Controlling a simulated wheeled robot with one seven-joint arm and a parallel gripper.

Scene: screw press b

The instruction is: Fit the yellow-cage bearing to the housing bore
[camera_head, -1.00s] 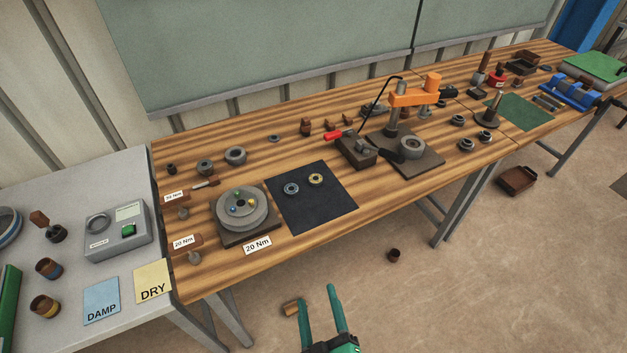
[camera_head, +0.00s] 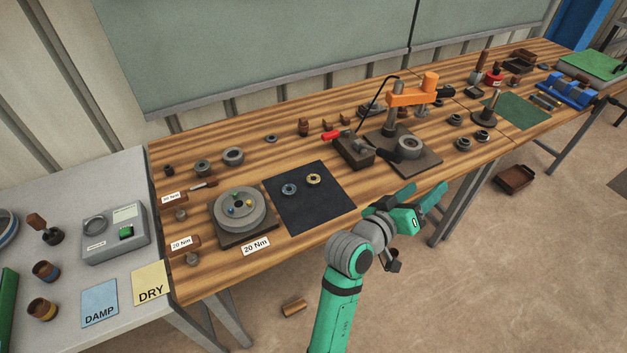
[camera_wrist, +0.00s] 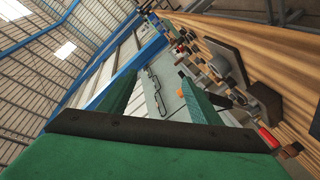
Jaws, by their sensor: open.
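The yellow-cage bearing (camera_head: 313,179) lies flat on the dark mat (camera_head: 322,207), beside a similar bearing with a blue-grey cage (camera_head: 289,189). A grey ring-shaped block (camera_head: 409,147), which looks like the housing with its bore upward, sits on the dark base plate under the orange press arm (camera_head: 412,97). In the head view my green gripper (camera_head: 414,193) is open and empty, just off the table's front edge, right of the mat. In the wrist view my open fingers (camera_wrist: 158,98) have nothing between them and the view is tilted.
Several grey rings (camera_head: 203,167) lie on the table. The mat's front part is clear.

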